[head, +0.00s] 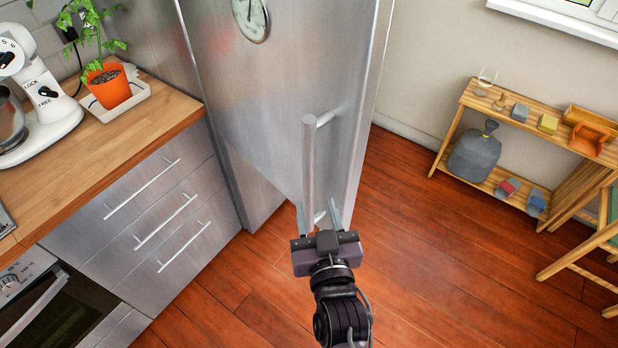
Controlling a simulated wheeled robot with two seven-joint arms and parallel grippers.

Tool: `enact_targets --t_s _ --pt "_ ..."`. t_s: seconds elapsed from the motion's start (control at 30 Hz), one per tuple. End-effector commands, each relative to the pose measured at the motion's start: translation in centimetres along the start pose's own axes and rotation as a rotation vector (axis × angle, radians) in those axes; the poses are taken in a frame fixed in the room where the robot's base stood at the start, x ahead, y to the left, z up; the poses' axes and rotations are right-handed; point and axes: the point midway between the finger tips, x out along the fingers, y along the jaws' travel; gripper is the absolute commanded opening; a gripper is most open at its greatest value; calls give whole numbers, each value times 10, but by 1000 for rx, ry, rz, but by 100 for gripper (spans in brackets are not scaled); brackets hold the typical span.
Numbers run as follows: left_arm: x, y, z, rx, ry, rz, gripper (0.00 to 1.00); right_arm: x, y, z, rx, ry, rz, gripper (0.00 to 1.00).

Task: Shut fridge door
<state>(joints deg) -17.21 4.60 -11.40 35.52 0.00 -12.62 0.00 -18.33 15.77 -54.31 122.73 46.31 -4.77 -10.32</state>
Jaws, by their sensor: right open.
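The fridge door (270,95) is a tall steel panel with a round dial (251,18) near the top of the view. It stands ajar, swung out from the fridge body (246,190). Its vertical bar handle (309,160) is on the door's front, near its right edge. My right gripper (319,213) is open at the lower end of the handle, with its fingers pointing up at the door. I cannot tell whether the fingers touch the handle. My left gripper is not in view.
A wooden counter (150,130) with steel drawers stands at left, bearing a mixer (40,95) and a potted plant (108,85). A wooden shelf (450,130) with small items and a chair (590,250) are at right. The wooden floor between is clear.

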Motion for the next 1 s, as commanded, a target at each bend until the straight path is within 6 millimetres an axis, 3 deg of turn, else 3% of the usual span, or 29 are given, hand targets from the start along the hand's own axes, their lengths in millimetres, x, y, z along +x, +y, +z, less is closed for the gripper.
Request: enact_targets --t_s 0.27,0.7,1.0 --pt "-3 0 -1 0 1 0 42 2 -3 -6 -14 49 10 41" --pt "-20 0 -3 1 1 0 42 56 -2 -10 -14 47 8 41" --pt "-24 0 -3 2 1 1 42 73 -2 -8 -11 44 8 41"
